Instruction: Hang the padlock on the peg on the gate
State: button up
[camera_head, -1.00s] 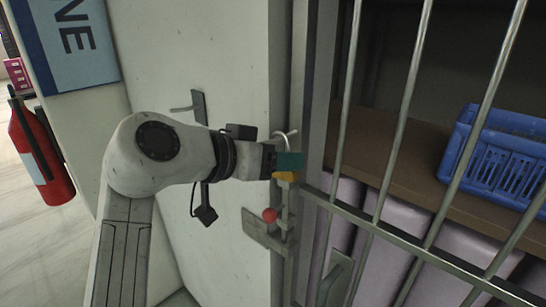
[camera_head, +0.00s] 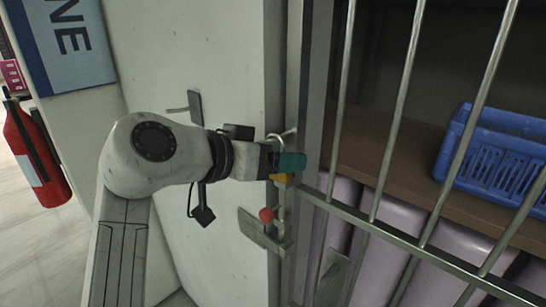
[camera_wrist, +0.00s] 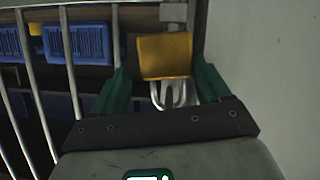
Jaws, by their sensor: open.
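The padlock has a brass-yellow body (camera_head: 283,180) and a pale metal shackle, partly hidden by my gripper (camera_head: 291,163) in the head view. In the wrist view the padlock body (camera_wrist: 165,57) lies between the two spread teal fingers of my gripper (camera_wrist: 161,72), with a gap on each side. Its shackle (camera_wrist: 181,94) points toward my palm. The peg (camera_head: 289,133) appears as a pale bar at the gate's edge, just above my fingers. The shackle is up against it; I cannot tell for certain that it is around it. The gate (camera_head: 397,110) has grey metal bars.
A blue crate (camera_head: 497,160) stands on a shelf behind the bars. A white wall panel with a handle (camera_head: 195,107) is behind my arm. A red fire extinguisher (camera_head: 35,160) is far left.

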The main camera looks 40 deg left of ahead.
jog(key=shift+a+f, duration=0.1)
jog(key=shift+a, duration=0.1)
jog(key=b+v, duration=0.2)
jog(key=v, duration=0.8)
jog(key=shift+s+r+b, duration=0.25)
jog(key=shift+s+b, duration=0.05)
jog(key=shift+s, duration=0.05)
jog(key=shift+d, duration=0.1)
